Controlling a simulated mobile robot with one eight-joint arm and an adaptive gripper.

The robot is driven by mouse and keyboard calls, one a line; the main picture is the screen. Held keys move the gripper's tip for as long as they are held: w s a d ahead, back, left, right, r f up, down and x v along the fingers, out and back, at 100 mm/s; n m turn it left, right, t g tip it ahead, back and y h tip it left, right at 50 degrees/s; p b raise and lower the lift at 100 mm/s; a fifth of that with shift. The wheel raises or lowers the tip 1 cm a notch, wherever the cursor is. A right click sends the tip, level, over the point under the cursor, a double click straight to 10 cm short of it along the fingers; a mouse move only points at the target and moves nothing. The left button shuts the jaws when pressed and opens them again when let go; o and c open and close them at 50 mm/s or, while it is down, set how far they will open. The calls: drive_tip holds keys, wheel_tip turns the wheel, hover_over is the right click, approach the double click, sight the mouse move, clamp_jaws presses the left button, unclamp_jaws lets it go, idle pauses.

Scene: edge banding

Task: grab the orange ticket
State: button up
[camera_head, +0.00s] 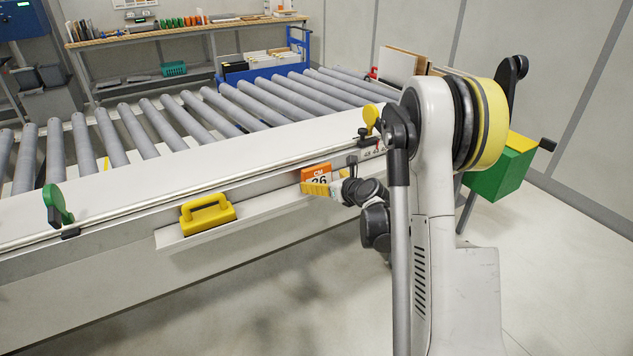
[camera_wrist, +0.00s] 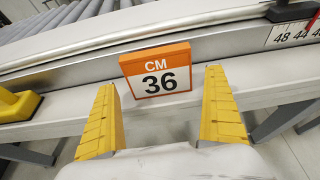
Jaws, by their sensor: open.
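The orange ticket (camera_wrist: 156,70) stands upright on the light ledge of the machine. It has an orange top with "CM" and a white face with "36". In the head view the ticket (camera_head: 316,172) is partly hidden by my gripper. My gripper (camera_wrist: 161,105) is open, with its two yellow ridged fingers pointing toward the ticket. In the wrist view the ticket shows between and just beyond the fingertips. I cannot tell whether either finger touches it. In the head view my gripper (camera_head: 318,188) is right at the ledge.
A yellow handled block (camera_head: 207,214) sits on the ledge (camera_head: 170,240) to the left. A green knob (camera_head: 57,204) and a yellow knob (camera_head: 371,117) stand on the rail above. A scale strip (camera_wrist: 290,35) lies at the right. Rollers (camera_head: 205,110) fill the machine top behind. Floor in front is clear.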

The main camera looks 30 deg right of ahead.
sight(319, 179)
drive_tip(key=b+x, duration=0.2)
drive_tip(key=x, duration=0.2)
drive_tip(key=shift+w+a+f, duration=0.15)
drive_tip(key=shift+w+f, duration=0.1)
drive_tip(key=shift+w, duration=0.05)
drive_tip(key=shift+r, duration=0.15)
drive_tip(key=c, duration=0.6)
drive_tip(key=shift+c, duration=0.2)
